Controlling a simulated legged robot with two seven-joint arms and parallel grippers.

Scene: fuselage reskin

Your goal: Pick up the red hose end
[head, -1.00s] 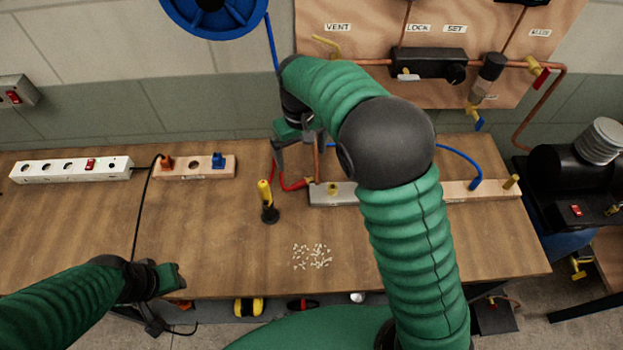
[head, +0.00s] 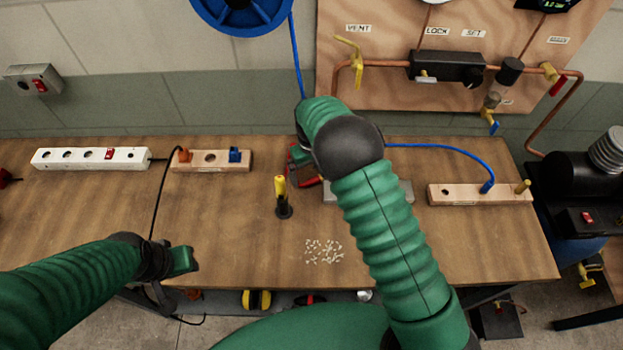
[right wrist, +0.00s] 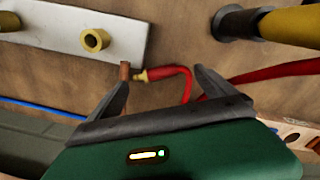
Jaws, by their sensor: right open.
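The red hose (head: 311,183) lies on the workbench beside a pale metal block, mostly hidden by my right gripper in the head view. My right gripper (head: 303,163) is open. In the right wrist view its two fingertips (right wrist: 160,80) stand either side of the fitting and the hose bend; I see no contact. My left gripper (head: 188,262) is over the front left of the bench, its jaws unclear.
A yellow-handled tool in a black holder (head: 283,198) stands close to the right gripper. White bits (head: 323,251) lie in front. A wooden block with a blue hose (head: 440,194) is to the right. A power strip (head: 75,158) and socket block (head: 205,167) are at left.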

